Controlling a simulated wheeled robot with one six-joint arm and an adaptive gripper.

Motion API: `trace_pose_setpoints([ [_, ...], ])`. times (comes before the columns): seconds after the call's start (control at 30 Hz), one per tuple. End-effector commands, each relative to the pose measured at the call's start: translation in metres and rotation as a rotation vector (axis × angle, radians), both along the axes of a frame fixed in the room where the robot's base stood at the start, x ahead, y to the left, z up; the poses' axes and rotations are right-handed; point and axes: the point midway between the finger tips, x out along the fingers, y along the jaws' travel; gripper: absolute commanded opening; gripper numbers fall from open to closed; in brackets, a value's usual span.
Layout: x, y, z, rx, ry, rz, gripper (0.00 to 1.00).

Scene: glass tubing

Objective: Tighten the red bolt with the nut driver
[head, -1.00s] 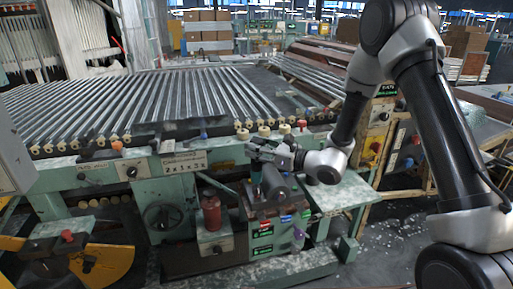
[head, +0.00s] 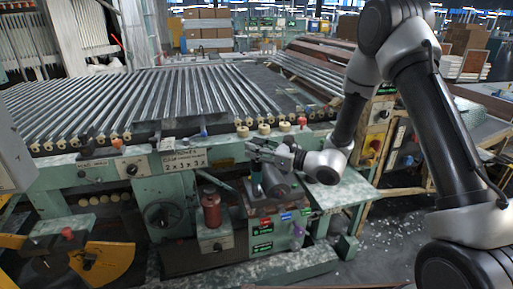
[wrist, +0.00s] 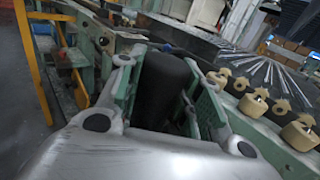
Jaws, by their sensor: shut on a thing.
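My gripper (head: 257,152) is above the small green machine box in the head view, at the front of the roller bench. In the wrist view its two green-padded fingers (wrist: 160,75) are closed on a thick black cylinder, which looks like the nut driver's handle (wrist: 165,85). In the head view the fingers hide most of the handle, and I cannot make out the driver's tip. The box front (head: 283,237) carries small red, blue and green markings. I cannot clearly make out the red bolt among them or tell whether the driver touches it.
A dark grey cylinder (head: 277,185) lies on the box just below my gripper. A red canister (head: 211,211) stands to the left. The bench has long metal rollers (head: 170,95) and pale knobs (wrist: 252,104) along its edge.

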Motion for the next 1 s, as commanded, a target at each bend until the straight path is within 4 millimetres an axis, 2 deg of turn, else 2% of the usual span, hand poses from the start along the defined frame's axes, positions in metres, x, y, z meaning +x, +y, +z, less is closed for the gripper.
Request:
trace_pose_setpoints([
  [1.0, 0.0002, 0.0000, -0.0056, 0.001, -0.002, 0.000, 0.00],
])
